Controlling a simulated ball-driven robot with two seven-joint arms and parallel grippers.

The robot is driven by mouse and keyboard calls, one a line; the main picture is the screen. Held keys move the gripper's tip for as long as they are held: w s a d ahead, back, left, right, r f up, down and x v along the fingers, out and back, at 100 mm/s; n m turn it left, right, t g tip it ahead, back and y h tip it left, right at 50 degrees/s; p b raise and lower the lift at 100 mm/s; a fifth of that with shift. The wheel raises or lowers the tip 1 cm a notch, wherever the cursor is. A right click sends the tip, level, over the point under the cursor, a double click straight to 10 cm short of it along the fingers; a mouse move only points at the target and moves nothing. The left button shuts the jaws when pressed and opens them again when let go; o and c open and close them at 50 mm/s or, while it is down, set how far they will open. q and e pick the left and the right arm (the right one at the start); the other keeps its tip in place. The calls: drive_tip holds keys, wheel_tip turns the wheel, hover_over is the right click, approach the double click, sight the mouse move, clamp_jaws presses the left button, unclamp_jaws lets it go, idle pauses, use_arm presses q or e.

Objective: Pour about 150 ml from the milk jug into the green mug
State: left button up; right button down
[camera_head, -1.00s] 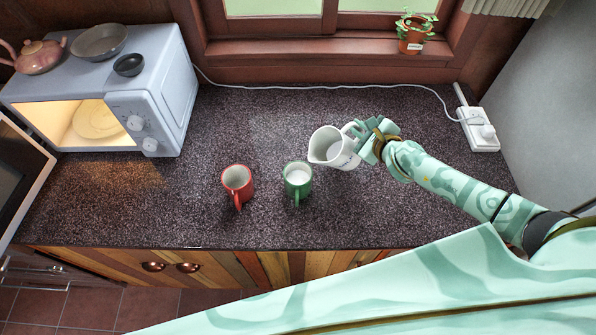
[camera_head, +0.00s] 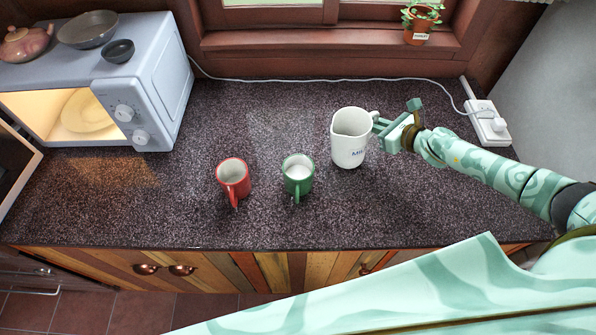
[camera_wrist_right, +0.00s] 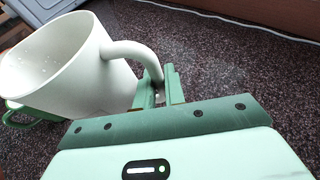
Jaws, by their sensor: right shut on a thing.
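The white milk jug (camera_head: 350,150) is upright to the right of the green mug, its spout toward the left. I cannot tell whether its base touches the counter. My right gripper (camera_head: 378,125) is shut on the jug's handle; the wrist view shows the fingers (camera_wrist_right: 158,88) around the handle (camera_wrist_right: 135,52) of the jug (camera_wrist_right: 75,70). The green mug (camera_head: 298,178) stands upright with white milk in it, its handle toward the front. In the wrist view the green mug (camera_wrist_right: 14,116) is partly hidden behind the jug. My left gripper is not in view.
A red mug (camera_head: 233,178) stands left of the green one. A microwave (camera_head: 150,90) with its door open is at the left, dishes on top. A power strip (camera_head: 488,122) and cable lie at the right and back. A potted plant (camera_head: 418,30) stands on the windowsill.

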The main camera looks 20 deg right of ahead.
drive_tip(key=shift+w+d+f+m+b, duration=0.1)
drive_tip(key=shift+d+f+m+b, duration=0.1)
drive_tip(key=shift+f+m+b, duration=0.15)
idle(1.8)
